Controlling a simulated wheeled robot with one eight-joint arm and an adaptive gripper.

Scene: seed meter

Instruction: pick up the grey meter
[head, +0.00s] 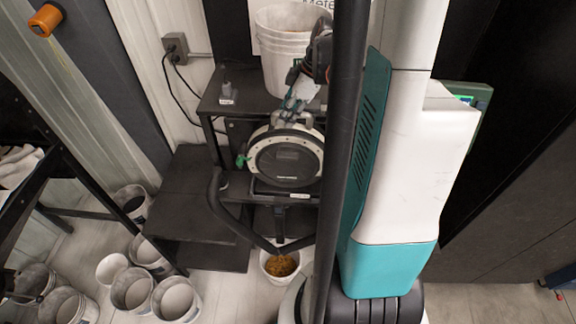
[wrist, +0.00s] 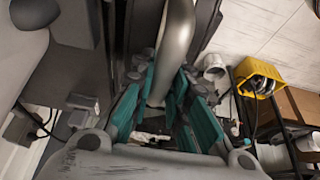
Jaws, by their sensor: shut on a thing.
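The grey meter (head: 285,158) is a round, upright disc with a pale rim and a dark face, in the middle of the head view in front of a black stand. My gripper (head: 294,104) reaches it from above and is shut on its upper part. In the wrist view, a curved grey part (wrist: 178,45), which looks like the meter's edge, lies between the teal fingers of my gripper (wrist: 163,82). I cannot tell whether the meter still touches the stand. My gripper partly hides its top.
A white bucket (head: 285,45) stands on the black table (head: 235,100) behind. A small grey object (head: 227,92) is on that table. A tub of brown grain (head: 281,264) sits on the floor below. Several empty buckets (head: 133,289) stand at lower left. A yellow crate (wrist: 262,78) shows at right.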

